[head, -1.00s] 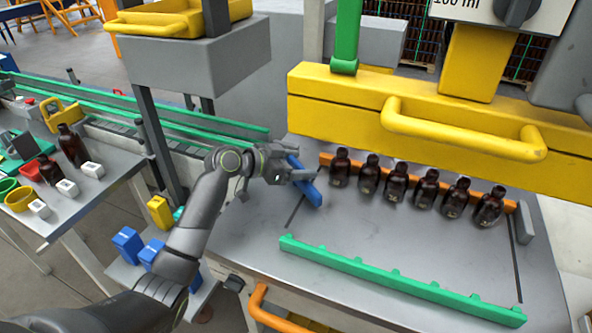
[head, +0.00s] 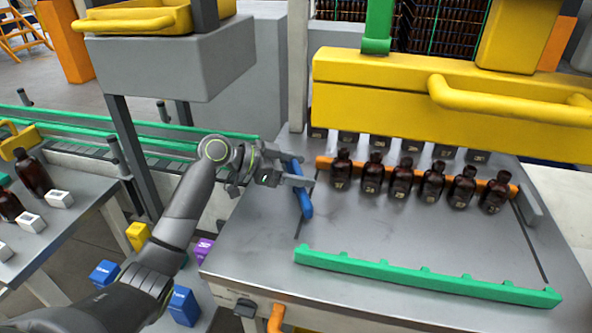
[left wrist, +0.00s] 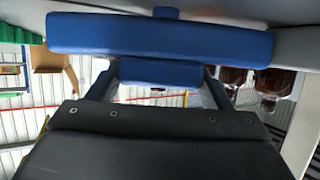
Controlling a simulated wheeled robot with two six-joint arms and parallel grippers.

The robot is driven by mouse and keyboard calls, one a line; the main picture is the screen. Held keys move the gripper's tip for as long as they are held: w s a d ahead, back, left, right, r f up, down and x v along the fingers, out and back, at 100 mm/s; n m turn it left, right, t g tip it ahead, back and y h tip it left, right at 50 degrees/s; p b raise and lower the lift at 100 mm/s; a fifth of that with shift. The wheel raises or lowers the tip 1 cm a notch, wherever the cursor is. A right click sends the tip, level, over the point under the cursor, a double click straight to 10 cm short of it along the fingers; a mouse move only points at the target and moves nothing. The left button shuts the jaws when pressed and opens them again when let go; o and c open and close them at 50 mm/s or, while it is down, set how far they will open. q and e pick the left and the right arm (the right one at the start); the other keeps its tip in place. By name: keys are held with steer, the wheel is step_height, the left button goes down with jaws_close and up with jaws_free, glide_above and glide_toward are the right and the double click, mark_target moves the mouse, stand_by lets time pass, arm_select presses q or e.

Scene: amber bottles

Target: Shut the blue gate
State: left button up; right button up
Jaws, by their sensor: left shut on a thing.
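The blue gate (head: 303,199) is a short bar at the left side of the grey table, beside the left end of the row of amber bottles (head: 373,173). Its near end lies close to a dark groove in the table top. My left gripper (head: 300,182) is shut on the gate. In the left wrist view the gate (left wrist: 160,37) spans the top, and its small blue grip piece (left wrist: 160,72) sits between my fingers. My right gripper is not in view.
An orange rail (head: 325,163) runs behind the bottles. A green notched rail (head: 420,275) lies along the table's front. The table (head: 390,230) is clear between them. A yellow housing with a handle (head: 510,103) overhangs the back.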

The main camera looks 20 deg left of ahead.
arm_select(q)
steer(key=m+g+b, duration=0.1)
steer(key=b, duration=0.1)
steer(key=m+g+h+b, duration=0.1)
steer(key=b, duration=0.1)
steer(key=shift+f+g, duration=0.2)
steer(key=shift+g, duration=0.1)
steer(key=shift+r+m+g+h+b, duration=0.1)
steer(key=shift+m+g+h+b, duration=0.2)
steer(key=shift+m+g+b, duration=0.55)
steer(key=shift+r+m+g, duration=0.1)
steer(key=shift+m+g, duration=0.15)
steer(key=shift+m, duration=0.1)
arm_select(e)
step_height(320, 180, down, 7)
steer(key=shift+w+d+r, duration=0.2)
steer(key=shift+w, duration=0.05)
arm_select(q)
steer(key=o, duration=1.4)
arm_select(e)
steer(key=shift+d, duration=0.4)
